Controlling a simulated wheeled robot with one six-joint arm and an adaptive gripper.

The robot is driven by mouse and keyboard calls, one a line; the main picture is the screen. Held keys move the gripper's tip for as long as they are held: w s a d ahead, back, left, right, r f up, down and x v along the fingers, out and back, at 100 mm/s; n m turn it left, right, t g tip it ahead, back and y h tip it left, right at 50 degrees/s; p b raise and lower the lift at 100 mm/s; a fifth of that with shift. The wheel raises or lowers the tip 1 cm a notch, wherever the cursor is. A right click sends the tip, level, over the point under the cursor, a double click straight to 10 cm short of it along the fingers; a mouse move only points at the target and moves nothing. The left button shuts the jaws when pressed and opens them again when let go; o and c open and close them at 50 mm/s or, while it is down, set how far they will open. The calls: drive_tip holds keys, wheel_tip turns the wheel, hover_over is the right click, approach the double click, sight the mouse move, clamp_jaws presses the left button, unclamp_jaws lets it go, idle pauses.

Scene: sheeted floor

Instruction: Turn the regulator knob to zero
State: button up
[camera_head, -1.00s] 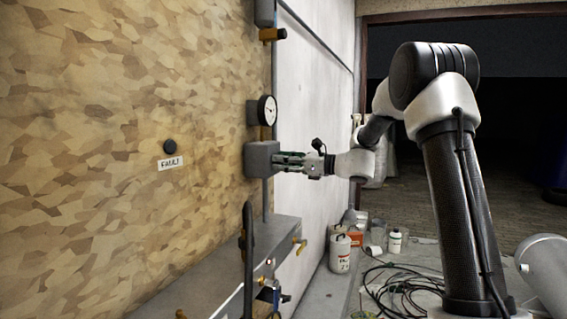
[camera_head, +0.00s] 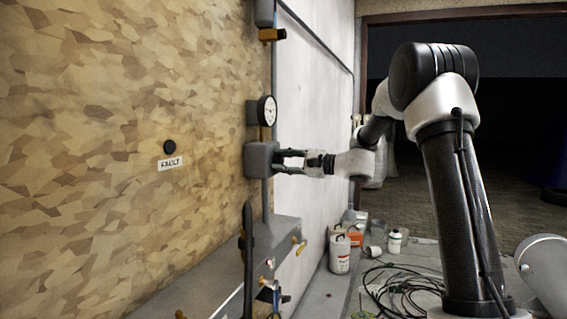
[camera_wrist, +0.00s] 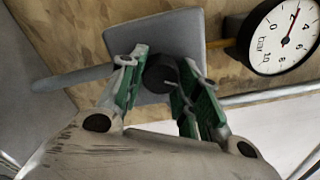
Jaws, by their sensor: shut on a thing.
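The regulator is a grey box (camera_head: 260,158) on a pipe at the wall's right edge. Its round black knob (camera_wrist: 160,73) with a pale mark shows in the wrist view, facing my gripper. My gripper (camera_wrist: 163,82) has its green-padded fingers on either side of the knob and is shut on it. In the head view my gripper (camera_head: 283,160) reaches the box from the right, and the knob is hidden between the fingers. A round white gauge (camera_head: 267,110) sits just above the regulator. In the wrist view the gauge (camera_wrist: 284,38) has a red needle pointing up and right, away from the 0.
A black button (camera_head: 170,146) with a FAULT label (camera_head: 170,163) is on the patterned wall to the left. A grey ledge (camera_head: 225,262) with yellow-handled valves runs below. Containers (camera_head: 340,254) and a coiled black cable (camera_head: 395,290) lie at lower right.

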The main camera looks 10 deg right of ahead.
drive_tip(key=n, duration=0.5)
drive_tip(key=shift+n, duration=0.3)
idle(0.4)
drive_tip(key=o, duration=1)
drive_tip(key=v, duration=1.2)
